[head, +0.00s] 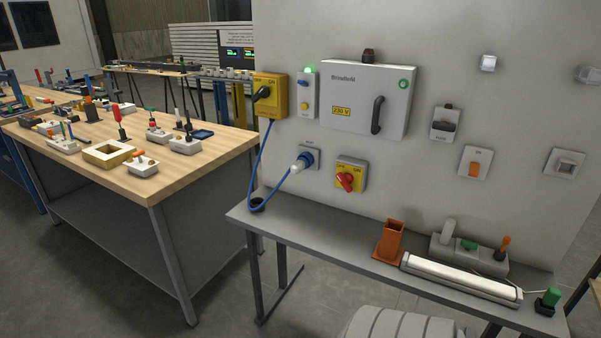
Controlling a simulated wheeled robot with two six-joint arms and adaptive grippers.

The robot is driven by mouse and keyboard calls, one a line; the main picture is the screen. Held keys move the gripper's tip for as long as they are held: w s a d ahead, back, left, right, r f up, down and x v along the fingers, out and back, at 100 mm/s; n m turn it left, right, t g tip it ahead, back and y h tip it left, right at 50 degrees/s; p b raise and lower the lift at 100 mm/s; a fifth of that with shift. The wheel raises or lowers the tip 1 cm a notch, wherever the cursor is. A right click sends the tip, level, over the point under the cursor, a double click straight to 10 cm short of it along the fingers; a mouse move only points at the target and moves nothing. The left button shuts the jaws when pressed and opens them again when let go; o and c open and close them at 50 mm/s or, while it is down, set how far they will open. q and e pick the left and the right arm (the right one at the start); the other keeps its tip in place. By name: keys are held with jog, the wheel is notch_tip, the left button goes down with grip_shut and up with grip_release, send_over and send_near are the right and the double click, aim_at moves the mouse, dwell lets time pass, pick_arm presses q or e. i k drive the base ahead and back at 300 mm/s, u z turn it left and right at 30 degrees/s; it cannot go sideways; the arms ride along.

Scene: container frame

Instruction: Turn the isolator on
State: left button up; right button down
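Two yellow switch boxes with rotary handles are on the grey wall panel, and I cannot tell for sure which is the isolator. The lower one, a yellow switch with a red knob (350,175), has its knob tilted, and its small lettering is hard to read. The upper one, a yellow box with a black handle (270,95), is at the panel's left edge and has OFF and ON lettering at its top. Neither gripper is in view.
A grey cabinet (365,95) with a black handle hangs above the red-knob switch. A blue plug (308,158) with a blue cable is left of it. A narrow shelf (330,235) below holds an orange holder (390,243) and a long white bar (460,278). A wooden workbench (190,130) stands left.

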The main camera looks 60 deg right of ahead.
aim_at(344, 179)
jog(key=z, duration=0.1)
jog(key=i, duration=1.25)
jog(key=z, duration=0.65)
jog(key=i, duration=0.85)
jog(key=z, duration=1.55)
jog(key=i, duration=0.8)
jog(key=z, duration=0.7)
